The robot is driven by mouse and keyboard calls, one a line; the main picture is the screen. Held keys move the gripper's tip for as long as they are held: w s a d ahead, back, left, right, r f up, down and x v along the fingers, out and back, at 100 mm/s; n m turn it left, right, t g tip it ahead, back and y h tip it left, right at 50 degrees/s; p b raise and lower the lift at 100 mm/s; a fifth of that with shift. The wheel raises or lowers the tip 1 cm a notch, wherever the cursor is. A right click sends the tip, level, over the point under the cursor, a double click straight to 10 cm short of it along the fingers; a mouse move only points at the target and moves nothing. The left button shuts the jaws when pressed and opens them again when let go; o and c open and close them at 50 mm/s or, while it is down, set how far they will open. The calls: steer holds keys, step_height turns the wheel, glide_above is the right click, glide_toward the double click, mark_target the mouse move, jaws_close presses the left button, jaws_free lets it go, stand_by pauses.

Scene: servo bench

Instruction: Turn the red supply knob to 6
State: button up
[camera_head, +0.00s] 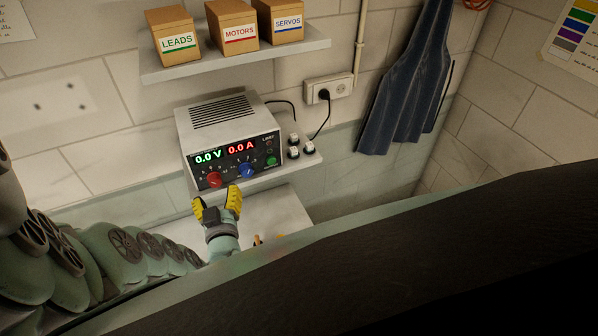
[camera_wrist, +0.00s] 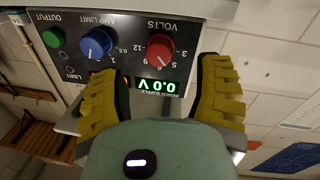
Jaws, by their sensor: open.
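The red knob (camera_head: 214,180) is on the front panel of the power supply (camera_head: 221,118), below the green display (camera_head: 207,157) that reads 0.0 V. In the wrist view, turned upside down, the red knob (camera_wrist: 160,46) sits under the VOLTS label with a number scale around it. Its exact pointer setting is too small to read surely. My gripper (camera_head: 216,200) has yellow fingers spread apart, just in front of and below the panel. In the wrist view the fingers (camera_wrist: 158,72) are open and empty, with the red knob beyond the gap between them.
A blue AMP LIMIT knob (camera_head: 247,171) is right of the red one, with a green button (camera_head: 271,160) beyond it. Small white-topped parts (camera_head: 293,147) stand right of the supply. The shelf above (camera_head: 240,57) carries labelled boxes.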

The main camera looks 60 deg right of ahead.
mark_target(215, 184)
steer(key=shift+b+x, duration=0.4)
steer(key=shift+x, duration=1.2)
steer(key=shift+w+d, duration=0.45)
steer(key=shift+d, duration=0.05)
steer(key=shift+o, duration=0.4)
jaws_close()
